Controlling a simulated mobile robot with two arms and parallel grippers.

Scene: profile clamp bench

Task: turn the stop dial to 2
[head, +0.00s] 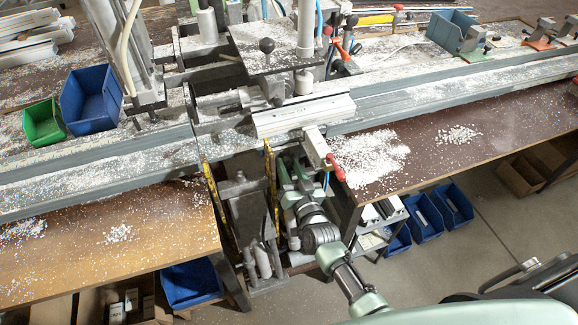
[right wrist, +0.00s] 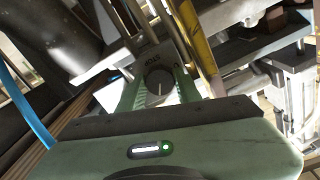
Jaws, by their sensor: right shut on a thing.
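The stop dial (right wrist: 159,84) is a dark round knob with a pale pointer line, on a grey plate with lettering, seen in the right wrist view. The pointer line runs nearly straight up and down in that picture. The markings are too small to read which number it points to. My right gripper (right wrist: 157,88) has its green fingers on both sides of the dial and is shut on it. In the head view my right gripper (head: 291,172) reaches under the front edge of the bench; the dial is hidden there. My left gripper is not in view.
A yellow upright (right wrist: 202,48) stands close right of the fingers in the right wrist view. A red-handled clamp (head: 336,168) overhangs near the gripper in the head view. White chips lie on the brown bench top (head: 440,165). Blue bins (head: 424,217) stand below right.

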